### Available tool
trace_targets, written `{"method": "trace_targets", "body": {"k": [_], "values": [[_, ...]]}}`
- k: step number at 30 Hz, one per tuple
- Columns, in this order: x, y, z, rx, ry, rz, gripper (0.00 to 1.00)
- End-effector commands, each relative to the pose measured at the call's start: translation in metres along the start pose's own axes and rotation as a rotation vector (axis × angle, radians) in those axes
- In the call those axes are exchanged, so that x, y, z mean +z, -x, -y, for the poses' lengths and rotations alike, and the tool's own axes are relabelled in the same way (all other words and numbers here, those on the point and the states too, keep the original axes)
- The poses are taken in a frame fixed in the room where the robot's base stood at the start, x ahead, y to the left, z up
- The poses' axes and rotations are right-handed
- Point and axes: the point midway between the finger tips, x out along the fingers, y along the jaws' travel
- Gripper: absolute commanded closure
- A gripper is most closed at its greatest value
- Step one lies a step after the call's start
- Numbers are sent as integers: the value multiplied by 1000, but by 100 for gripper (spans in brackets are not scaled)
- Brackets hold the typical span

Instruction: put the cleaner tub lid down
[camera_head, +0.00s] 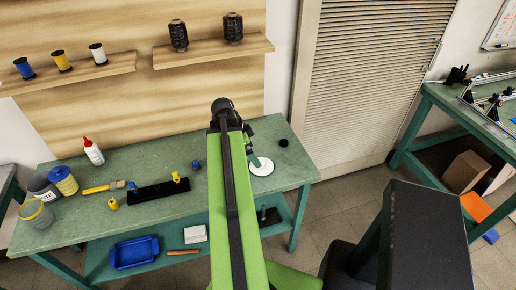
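A round white disc (262,166), which looks like the tub lid, shows at the right part of the green workbench (225,185). My gripper (254,158) is right at the disc's upper left edge, with a green finger-like part over it. My green arm hides much of the gripper, so I cannot tell whether it is shut on the disc, or whether the disc rests on the bench. Several tubs stand at the bench's left end: a grey one (41,188), a yellow one (63,181) and a grey-and-yellow one (36,214).
A small black round piece (283,142) lies right of the gripper. A black bar (158,191), a brush (103,187) and a red-capped bottle (93,152) are on the bench. The lower shelf holds a blue tray (134,252). Bare bench shows right of the disc.

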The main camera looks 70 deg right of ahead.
Motion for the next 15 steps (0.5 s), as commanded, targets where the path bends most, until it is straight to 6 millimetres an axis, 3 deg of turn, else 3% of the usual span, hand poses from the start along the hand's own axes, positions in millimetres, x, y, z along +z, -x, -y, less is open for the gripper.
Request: {"method": "trace_targets", "body": {"k": [1,4,15], "values": [[-4,23,0,0,2,0,0],[-3,37,0,-1,2,0,0],[0,39,0,0,-1,0,0]]}}
